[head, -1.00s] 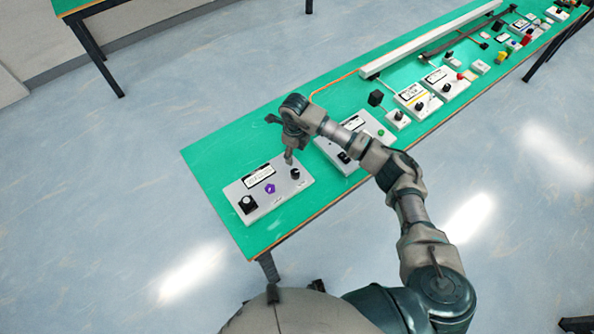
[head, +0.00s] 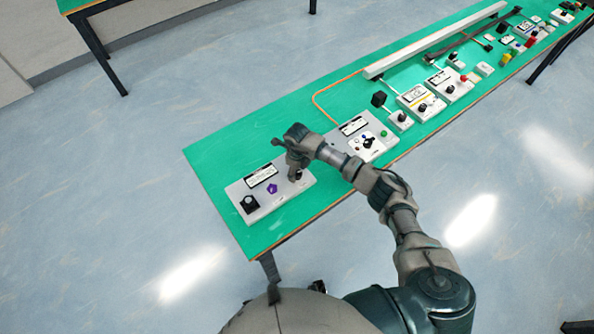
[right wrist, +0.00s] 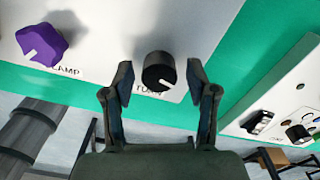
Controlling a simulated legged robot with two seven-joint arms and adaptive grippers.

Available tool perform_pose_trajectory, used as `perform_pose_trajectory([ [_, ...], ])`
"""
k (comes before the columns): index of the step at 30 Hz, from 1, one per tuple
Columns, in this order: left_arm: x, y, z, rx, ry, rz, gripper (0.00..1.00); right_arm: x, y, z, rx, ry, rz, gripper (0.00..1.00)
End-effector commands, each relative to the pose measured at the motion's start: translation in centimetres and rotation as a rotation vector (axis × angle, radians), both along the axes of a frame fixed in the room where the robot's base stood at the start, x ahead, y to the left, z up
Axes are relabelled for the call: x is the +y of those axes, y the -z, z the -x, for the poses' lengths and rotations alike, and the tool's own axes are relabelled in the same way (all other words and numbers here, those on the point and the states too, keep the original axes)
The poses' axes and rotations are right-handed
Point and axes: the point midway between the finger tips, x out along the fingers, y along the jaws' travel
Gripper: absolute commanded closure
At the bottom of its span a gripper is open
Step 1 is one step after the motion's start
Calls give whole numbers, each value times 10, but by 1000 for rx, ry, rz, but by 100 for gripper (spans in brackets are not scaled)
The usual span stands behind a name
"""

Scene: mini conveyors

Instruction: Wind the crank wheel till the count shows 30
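A pale grey box (head: 234,190) with a small display (head: 260,176) lies at the near end of the green table; its figures are too small to read. My right gripper (head: 296,171) is over the box's right end. In the right wrist view, the black knob (right wrist: 158,72) with a white mark sits between the open fingers of the gripper (right wrist: 161,78), with gaps either side. I cannot tell which part is the crank wheel. My left gripper is not in view.
A second box (head: 376,153) with knobs and a display stands just right of the first, close to my right forearm. More devices and a long pale rail (head: 440,40) run along the table (head: 225,150). The table's far left corner is clear.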

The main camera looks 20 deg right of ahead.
Motion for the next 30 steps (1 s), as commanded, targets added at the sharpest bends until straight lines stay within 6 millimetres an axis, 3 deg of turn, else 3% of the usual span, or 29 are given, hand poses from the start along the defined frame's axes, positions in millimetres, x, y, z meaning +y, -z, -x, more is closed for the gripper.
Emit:
perform_pose_trajectory([
  [1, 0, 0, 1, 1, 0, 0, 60, 0, 0, 0, 0, 0, 0, 59],
  [6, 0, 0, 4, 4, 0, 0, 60, 0, 0, 0, 0, 0, 0, 99],
  [20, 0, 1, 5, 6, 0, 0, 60, 0, 0, 0, 0, 62, 0, 99],
  [21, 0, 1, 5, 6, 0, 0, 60, 0, 0, 0, 0, 62, 0, 55],
  [23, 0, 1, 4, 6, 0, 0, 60, 0, 0, 0, 0, 61, 0, 40],
  [30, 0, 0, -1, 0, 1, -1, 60, 0, 0, 0, 0, 61, 0, 39],
])
